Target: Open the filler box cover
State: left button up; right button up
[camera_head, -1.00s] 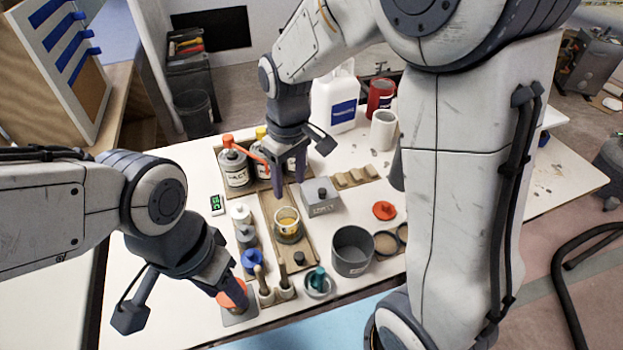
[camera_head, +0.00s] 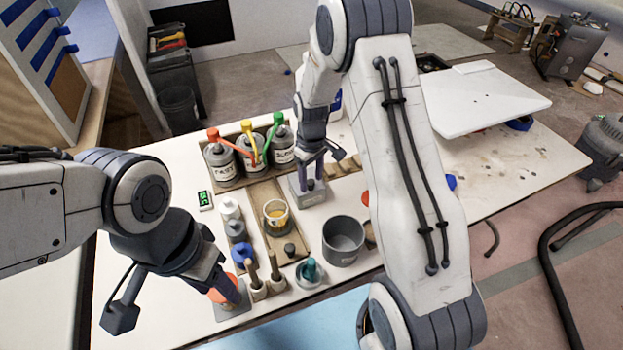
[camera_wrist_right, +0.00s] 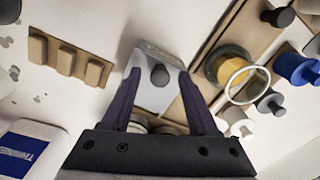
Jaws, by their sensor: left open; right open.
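The filler box (camera_head: 301,196) is a small grey box on the white table; in the right wrist view it (camera_wrist_right: 152,97) has a flat grey cover with a dark round knob (camera_wrist_right: 159,75). The cover lies on the box. My right gripper (camera_head: 311,176) is open above the box. In the right wrist view its fingers (camera_wrist_right: 160,82) stand on either side of the knob, apart from it as far as I can tell. My left gripper (camera_head: 226,284) is open at the orange-topped container (camera_head: 223,294) at the table's front left; whether it touches is unclear.
Bottles with red, yellow and green tops (camera_head: 250,155) stand in a rack left of the box. A cup of amber liquid (camera_head: 277,217) and a grey pot (camera_head: 343,241) stand in front.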

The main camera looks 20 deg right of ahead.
jog(key=shift+f, duration=0.45)
grip_shut()
dwell(1.1)
